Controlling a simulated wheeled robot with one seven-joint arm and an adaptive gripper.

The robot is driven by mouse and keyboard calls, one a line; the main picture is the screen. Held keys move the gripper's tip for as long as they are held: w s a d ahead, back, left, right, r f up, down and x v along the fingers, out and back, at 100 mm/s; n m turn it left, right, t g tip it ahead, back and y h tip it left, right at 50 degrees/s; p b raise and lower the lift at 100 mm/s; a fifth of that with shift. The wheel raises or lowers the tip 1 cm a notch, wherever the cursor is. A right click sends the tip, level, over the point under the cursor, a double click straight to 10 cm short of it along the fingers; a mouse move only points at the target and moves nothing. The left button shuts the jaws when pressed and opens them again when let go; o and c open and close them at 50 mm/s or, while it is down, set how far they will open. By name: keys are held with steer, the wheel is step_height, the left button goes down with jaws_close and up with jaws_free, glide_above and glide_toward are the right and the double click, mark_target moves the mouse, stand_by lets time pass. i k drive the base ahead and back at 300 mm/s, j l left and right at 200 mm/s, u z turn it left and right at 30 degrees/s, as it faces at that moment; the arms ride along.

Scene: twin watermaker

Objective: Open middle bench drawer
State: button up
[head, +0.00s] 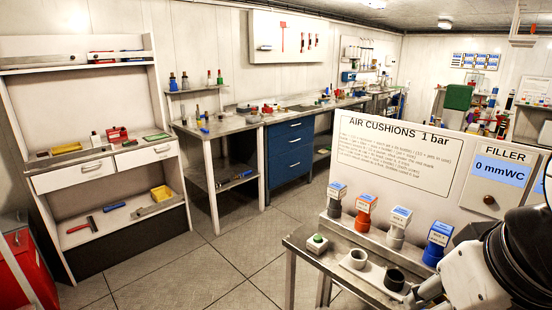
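A blue drawer unit (270,160) stands under the metal bench (238,124) at the back middle of the head view. Its drawers are stacked and all look shut, with their fronts flush. The middle drawer (291,144) has a small pale handle, too small to make out well. Part of my arm, white and black, shows at the lower right, far from the drawer unit.
A white shelf unit with two shut drawers (92,168) stands at left. A red cabinet (28,270) is at lower left. A panel marked AIR CUSHIONS (395,160) and a small metal table (340,263) stand at right. Open tiled floor (225,250) lies between.

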mark_target(277, 146)
steer(key=i+j+u, duration=0.55)
steer(key=i+u, duration=0.15)
steer(key=i+j+u, duration=0.1)
steer(key=i+u, duration=0.2)
steer(key=i, duration=0.2)
steer(key=i+z, duration=0.15)
steer(key=i, duration=0.65)
steer(key=i+j+z, duration=0.15)
steer(key=i, duration=0.65)
steer(key=i+l+z, duration=0.1)
steer(key=i+z, duration=0.3)
steer(key=i, duration=0.2)
steer(key=i+j+z, duration=0.1)
steer(key=i+z, duration=0.35)
steer(key=i, duration=0.15)
steer(key=i+j+z, duration=0.4)
steer(key=i, duration=0.15)
steer(key=i+l, duration=0.2)
steer(key=i, duration=0.3)
steer(key=i+l+z, duration=0.15)
steer(key=i, duration=0.35)
steer(key=i+l+u, duration=0.9)
steer(key=l, duration=0.2)
steer(key=i, duration=0.05)
